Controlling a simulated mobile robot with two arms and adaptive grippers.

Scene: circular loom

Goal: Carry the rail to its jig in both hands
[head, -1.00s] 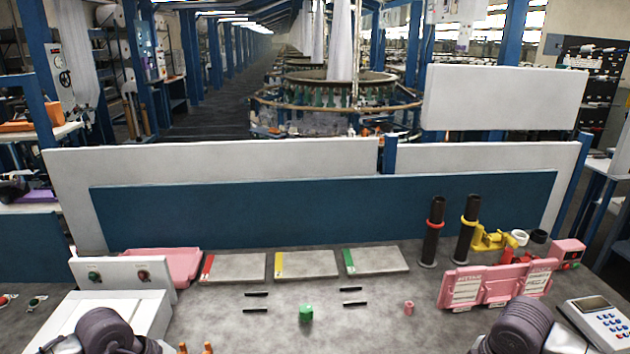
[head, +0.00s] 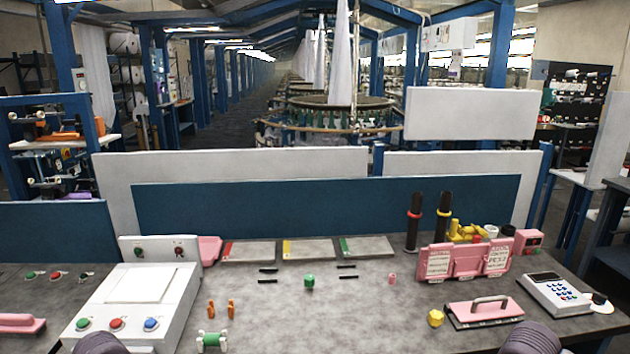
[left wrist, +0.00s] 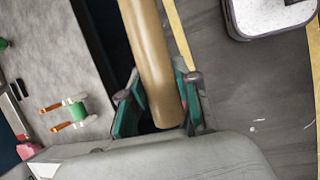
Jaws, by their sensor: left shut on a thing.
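In the left wrist view a tan, round bar (left wrist: 152,55), which looks like the rail, runs from the top edge down between the green-padded fingers of my left gripper (left wrist: 160,108). The gripper is shut on the bar near its lower end. The bar's far end is out of view, and the bar does not show in the head view. My right gripper is not seen; only a dark part of my right arm shows at the bottom of the head view. I cannot tell which fixture is the jig.
The grey table (head: 360,300) has free room in its middle. A white button panel (head: 140,290) stands left. A yellow block (head: 435,318), a pink handled plate (head: 485,311) and a keypad device (head: 555,294) stand right. Two dark upright posts (head: 413,222) stand at the back.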

